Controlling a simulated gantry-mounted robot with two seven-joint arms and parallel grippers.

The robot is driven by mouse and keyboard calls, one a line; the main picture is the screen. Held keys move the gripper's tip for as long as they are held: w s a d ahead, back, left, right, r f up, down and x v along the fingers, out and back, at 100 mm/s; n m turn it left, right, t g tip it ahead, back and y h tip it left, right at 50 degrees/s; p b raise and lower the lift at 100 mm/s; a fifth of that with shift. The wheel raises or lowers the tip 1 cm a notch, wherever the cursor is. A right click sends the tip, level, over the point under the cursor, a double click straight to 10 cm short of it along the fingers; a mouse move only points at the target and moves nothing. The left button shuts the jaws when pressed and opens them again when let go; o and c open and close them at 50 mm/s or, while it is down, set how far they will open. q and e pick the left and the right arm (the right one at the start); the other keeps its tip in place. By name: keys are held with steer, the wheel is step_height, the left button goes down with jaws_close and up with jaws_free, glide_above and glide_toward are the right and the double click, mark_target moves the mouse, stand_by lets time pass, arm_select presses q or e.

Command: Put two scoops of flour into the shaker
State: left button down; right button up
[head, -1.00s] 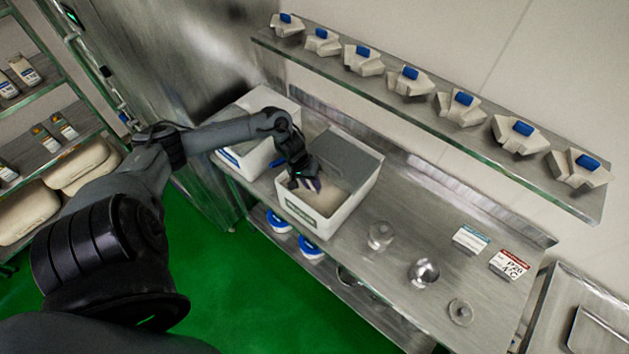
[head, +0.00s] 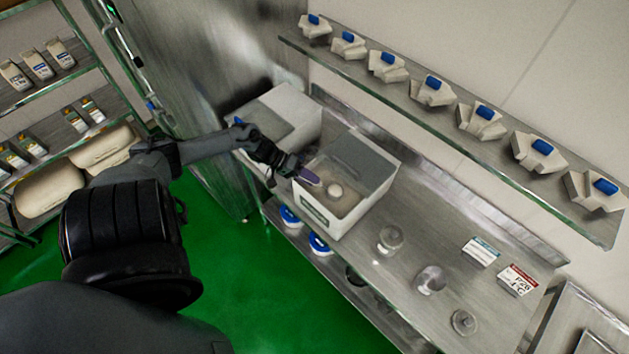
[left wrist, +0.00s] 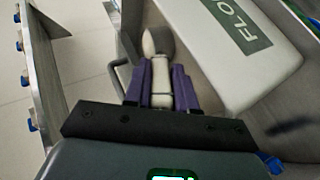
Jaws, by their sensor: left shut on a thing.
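My left gripper (head: 308,174), with purple fingers, is shut on the pale handle of a scoop. The scoop's round pale head (head: 335,190) shows over the opening of the white flour bin (head: 318,218) in the head view. In the left wrist view the scoop (left wrist: 158,75) lies between the fingers, beside the bin's labelled wall (left wrist: 250,65). I cannot tell how much flour is in the scoop. Small clear and shiny vessels stand right of the bin, one of them a clear round container (head: 390,240); which one is the shaker is unclear. My right gripper is not in view.
A second white bin (head: 290,115) stands left of the flour bin. A wall shelf (head: 400,90) holds several pale blue-topped pieces above the counter.

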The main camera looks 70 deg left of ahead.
arm_select(q)
steer(key=shift+s+a+r+p, duration=0.1)
steer(key=shift+r+p, duration=0.85)
steer(key=shift+r, duration=0.55)
steer(key=shift+s+a+r+h+p, duration=0.15)
steer(key=shift+r+h+p, duration=0.15)
steer(key=shift+r+p, duration=0.55)
step_height(320, 180, up, 2)
steer(key=shift+s+t+b, duration=0.15)
steer(key=shift+t+b, duration=0.15)
steer(key=shift+b, duration=0.05)
steer(key=shift+s+a+r+t, duration=0.1)
steer(key=shift+a+r+t, duration=0.05)
steer(key=shift+r, duration=0.7)
steer(key=shift+s+a+r+t, duration=0.1)
steer(key=shift+r+t, duration=0.05)
steer(key=shift+r, duration=0.65)
